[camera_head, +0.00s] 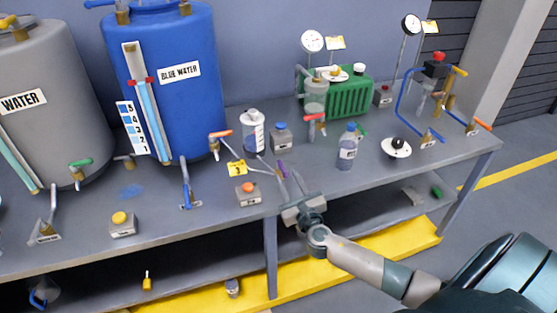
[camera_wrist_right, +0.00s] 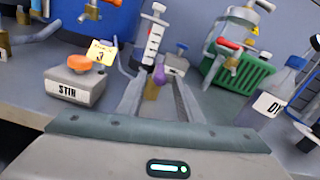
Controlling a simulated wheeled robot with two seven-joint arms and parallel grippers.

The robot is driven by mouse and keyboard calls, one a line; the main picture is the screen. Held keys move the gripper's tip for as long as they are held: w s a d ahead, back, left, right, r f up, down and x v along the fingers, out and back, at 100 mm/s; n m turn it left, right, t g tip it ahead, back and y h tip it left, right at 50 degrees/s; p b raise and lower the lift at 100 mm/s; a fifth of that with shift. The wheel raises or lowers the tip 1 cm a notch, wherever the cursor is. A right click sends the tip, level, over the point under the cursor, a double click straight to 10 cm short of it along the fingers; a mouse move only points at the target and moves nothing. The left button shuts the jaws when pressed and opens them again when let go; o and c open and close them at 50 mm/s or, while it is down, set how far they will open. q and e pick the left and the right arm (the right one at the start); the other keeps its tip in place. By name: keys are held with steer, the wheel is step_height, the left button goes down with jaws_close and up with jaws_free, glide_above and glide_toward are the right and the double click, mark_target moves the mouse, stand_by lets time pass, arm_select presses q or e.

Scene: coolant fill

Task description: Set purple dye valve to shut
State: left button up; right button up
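The dye valve has a small purple handle (camera_head: 282,168) and stands at the bench's front edge, by the yellow tag marked 3. In the right wrist view, the purple handle (camera_wrist_right: 159,75) sits above a brass body, in line with the gap between my fingers. My right gripper (camera_head: 290,180) is open, its two fingers apart and pointing at the valve from the front. I cannot tell whether the fingertips reach past the handle or touch it. The lower valve body is partly hidden in the head view. My left gripper is not in view.
A box with an orange button (camera_head: 248,193) stands left of the valve, and the yellow tag (camera_head: 237,169) is close by. A graduated cylinder (camera_head: 253,131) is behind. A dye bottle (camera_head: 347,147) stands to the right. The blue water tank (camera_head: 170,85) is at back left.

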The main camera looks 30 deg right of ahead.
steer(key=x, duration=0.9)
steer(key=shift+w+p, duration=0.25)
steer(key=shift+p, duration=0.05)
jaws_close()
